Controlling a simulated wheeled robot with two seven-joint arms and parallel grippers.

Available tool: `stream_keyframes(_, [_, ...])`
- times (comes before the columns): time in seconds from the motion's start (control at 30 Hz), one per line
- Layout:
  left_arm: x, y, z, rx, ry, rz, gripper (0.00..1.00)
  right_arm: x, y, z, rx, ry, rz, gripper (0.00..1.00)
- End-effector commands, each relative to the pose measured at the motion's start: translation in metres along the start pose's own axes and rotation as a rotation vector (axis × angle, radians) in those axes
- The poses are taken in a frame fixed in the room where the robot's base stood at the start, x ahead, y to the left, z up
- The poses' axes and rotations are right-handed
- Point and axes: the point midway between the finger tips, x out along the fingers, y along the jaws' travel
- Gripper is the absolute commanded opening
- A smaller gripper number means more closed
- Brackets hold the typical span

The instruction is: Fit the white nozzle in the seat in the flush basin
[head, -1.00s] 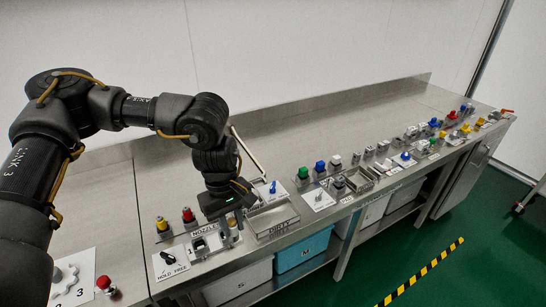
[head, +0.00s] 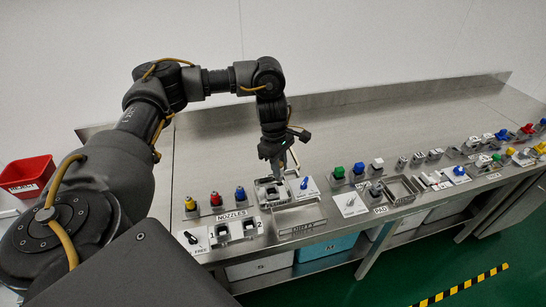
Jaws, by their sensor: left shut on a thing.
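My left gripper (head: 279,167) comes down from above over the flush basin (head: 272,203), a small metal box behind the front tray. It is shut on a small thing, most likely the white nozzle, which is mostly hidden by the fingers. The nozzle rack (head: 237,239), with two dark-topped holders, stands at the front left of the basin. My right gripper is not in view.
Yellow (head: 190,207), red (head: 215,202) and blue (head: 240,197) capped pieces stand behind the rack. A blue lever (head: 304,183) on a white plate is close right of the basin. An open metal tray (head: 302,226) lies in front. The rear counter is clear.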

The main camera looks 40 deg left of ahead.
Motion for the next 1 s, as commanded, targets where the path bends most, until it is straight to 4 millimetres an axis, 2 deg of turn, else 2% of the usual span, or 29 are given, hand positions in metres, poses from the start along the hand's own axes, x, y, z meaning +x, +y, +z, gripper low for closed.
stream_keyframes(0.03, [-0.002,0.001,-0.012,-0.046,0.000,0.006,0.00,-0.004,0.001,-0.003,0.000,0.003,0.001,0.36])
stream_keyframes(0.13, [-0.002,0.002,-0.025,-0.093,-0.001,0.014,0.00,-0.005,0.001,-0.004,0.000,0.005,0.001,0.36])
stream_keyframes(0.47, [0.003,0.002,-0.029,-0.105,-0.001,0.017,0.00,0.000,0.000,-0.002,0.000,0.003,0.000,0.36])
stream_keyframes(0.67, [0.015,0.002,-0.031,-0.104,-0.001,0.017,0.00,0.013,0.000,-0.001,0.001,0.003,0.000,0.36])
stream_keyframes(1.0, [0.048,0.002,-0.035,-0.103,-0.001,0.017,0.00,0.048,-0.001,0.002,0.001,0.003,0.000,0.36])
